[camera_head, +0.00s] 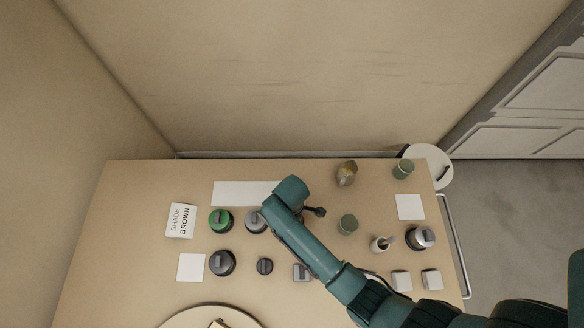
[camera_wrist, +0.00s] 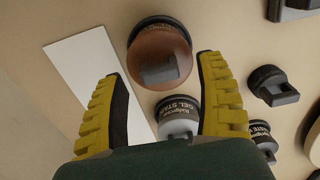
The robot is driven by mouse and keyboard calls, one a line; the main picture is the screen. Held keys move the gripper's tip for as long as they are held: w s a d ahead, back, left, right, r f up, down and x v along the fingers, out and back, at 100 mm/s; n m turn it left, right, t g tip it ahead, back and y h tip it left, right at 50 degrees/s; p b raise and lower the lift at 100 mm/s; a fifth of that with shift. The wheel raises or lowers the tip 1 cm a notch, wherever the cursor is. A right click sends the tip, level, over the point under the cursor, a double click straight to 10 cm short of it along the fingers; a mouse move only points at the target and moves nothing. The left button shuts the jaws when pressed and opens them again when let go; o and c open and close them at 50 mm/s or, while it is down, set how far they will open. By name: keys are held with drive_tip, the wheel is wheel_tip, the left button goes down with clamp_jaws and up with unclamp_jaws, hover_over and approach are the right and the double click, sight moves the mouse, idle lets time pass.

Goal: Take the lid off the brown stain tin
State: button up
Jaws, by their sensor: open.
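In the wrist view a tin with a brown round lid (camera_wrist: 158,48) and a grey block handle (camera_wrist: 158,73) sits at the upper middle. Its dark label band shows at the far edge, and the lid is on the tin. My gripper (camera_wrist: 163,68) is open and empty, with its yellow, dark-padded fingers either side of the lid in the picture. I cannot tell how far above the lid they are. In the head view my arm hides the brown-lidded tin and most of my gripper. A card reading SHADE BROWN (camera_head: 181,220) lies at the left of the bench.
A pale-lidded tin labelled GEL STAIN (camera_wrist: 180,124) stands close to the brown one, between the fingers in the picture. A dark-lidded tin (camera_wrist: 268,80) is to the right. A green-lidded tin (camera_head: 220,220) and a white strip (camera_head: 236,194) are on the bench.

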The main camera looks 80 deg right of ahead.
drive_tip(key=shift+f, duration=0.7)
drive_tip(key=shift+c, duration=0.2)
drive_tip(key=c, duration=0.9)
drive_tip(key=shift+c, duration=0.2)
